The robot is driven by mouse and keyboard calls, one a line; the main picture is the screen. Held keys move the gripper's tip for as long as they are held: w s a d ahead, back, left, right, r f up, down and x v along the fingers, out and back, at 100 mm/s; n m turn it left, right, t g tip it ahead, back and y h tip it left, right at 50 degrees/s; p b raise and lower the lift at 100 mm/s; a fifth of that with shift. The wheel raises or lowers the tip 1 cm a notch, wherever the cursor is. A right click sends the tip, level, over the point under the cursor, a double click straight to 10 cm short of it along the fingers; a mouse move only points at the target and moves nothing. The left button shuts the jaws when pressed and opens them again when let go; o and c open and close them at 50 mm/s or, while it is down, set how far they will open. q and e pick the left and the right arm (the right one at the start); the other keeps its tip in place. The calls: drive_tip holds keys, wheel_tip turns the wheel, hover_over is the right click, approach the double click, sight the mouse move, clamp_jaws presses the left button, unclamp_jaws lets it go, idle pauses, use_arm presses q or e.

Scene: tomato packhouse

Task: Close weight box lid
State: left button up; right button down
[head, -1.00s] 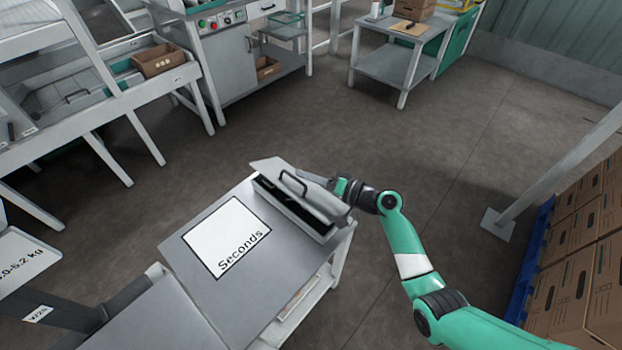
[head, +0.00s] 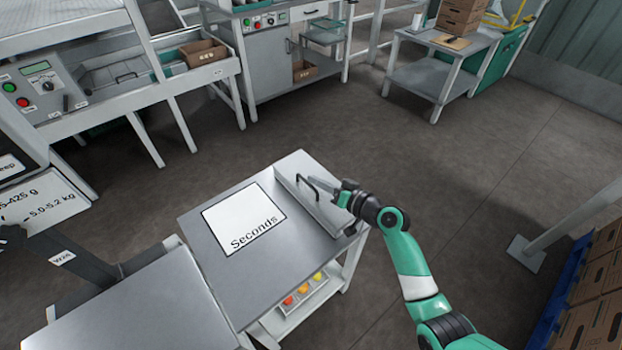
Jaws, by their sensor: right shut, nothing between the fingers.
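The weight box (head: 325,218) is a long grey box at the right edge of the small table. Its lid (head: 315,199), with a dark arched handle (head: 309,186), lies down flat over the box, and no dark opening shows. My right gripper (head: 346,188) is shut and empty. It is at the far right side of the lid, close to its edge; I cannot tell whether it touches. My left gripper is not in view.
A white sheet reading "Seconds" (head: 243,216) lies on the grey tabletop (head: 211,257) left of the box. Coloured items (head: 303,288) sit on the shelf below. Stacked brown cartons (head: 598,282) stand at the right. The floor behind the table is clear.

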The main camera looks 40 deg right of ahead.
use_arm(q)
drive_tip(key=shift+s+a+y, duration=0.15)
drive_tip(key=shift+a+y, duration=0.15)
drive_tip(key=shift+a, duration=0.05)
use_arm(e)
drive_tip(key=shift+w+f, duration=0.1)
drive_tip(key=r, duration=0.1)
drive_tip(key=d+r+p, duration=0.2)
drive_tip(key=r, duration=0.1)
drive_tip(key=shift+s+d+r, duration=0.1)
drive_tip(key=shift+s+d, duration=0.15)
drive_tip(key=shift+s, duration=0.15)
use_arm(q)
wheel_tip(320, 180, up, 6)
drive_tip(key=p, duration=0.4)
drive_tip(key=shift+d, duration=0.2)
use_arm(e)
drive_tip(key=a+v, duration=0.1)
drive_tip(key=v, duration=0.8)
drive_tip(key=shift+s+d+f, duration=0.2)
drive_tip(key=shift+d+f, duration=0.15)
drive_tip(key=shift+d, duration=0.05)
